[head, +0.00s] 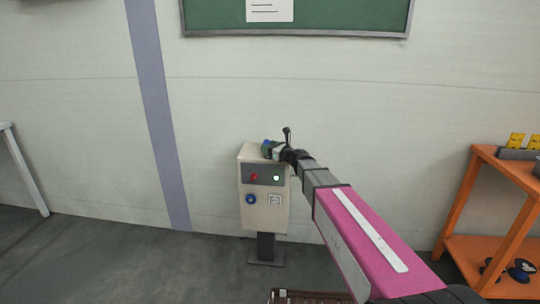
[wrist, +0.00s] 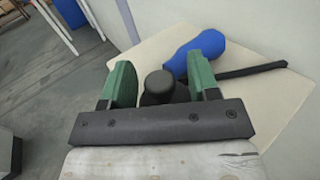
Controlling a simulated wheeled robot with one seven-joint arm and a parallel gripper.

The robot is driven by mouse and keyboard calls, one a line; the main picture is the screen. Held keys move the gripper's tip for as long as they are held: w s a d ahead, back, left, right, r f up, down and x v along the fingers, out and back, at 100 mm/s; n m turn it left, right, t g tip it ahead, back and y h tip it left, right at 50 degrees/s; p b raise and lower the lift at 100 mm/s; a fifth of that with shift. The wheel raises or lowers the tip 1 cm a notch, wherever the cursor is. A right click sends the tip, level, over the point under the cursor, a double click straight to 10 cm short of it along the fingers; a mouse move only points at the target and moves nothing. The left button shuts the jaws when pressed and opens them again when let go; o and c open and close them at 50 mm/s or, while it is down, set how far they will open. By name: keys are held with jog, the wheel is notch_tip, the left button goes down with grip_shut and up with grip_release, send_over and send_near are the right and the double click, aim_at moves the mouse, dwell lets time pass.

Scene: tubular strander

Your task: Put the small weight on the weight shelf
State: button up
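A black round-topped piece (wrist: 168,86), which looks like the small weight, stands between my gripper's green fingers (wrist: 163,84) in the wrist view. Its wider lower part reaches close to both fingers, but the gripper's bar hides whether they touch it. In the head view, my gripper (head: 272,150) is at the top of a beige control box (head: 262,208), and the weight cannot be made out there.
A blue handle (wrist: 195,53) and a black rod (wrist: 252,70) lie just beyond the fingers on the beige box top (wrist: 255,105). Yellow items (head: 516,140) stand on the orange unit's top.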

grip_shut()
jog(key=shift+r, duration=0.15)
notch_tip(320, 180, up, 4)
jog(key=shift+r, duration=0.1)
jog(key=s+a+r, duration=0.6)
jog(key=s+a, duration=0.1)
jog(key=s, duration=0.2)
jog(key=s+d+f, duration=0.4)
jog(key=d, duration=0.8)
jog(key=s+d+f, duration=0.4)
jog(key=d, duration=0.8)
jog(key=s+d+f, duration=0.4)
jog(key=d, duration=0.8)
jog(key=shift+d+f, duration=0.3)
jog(key=shift+d, duration=0.1)
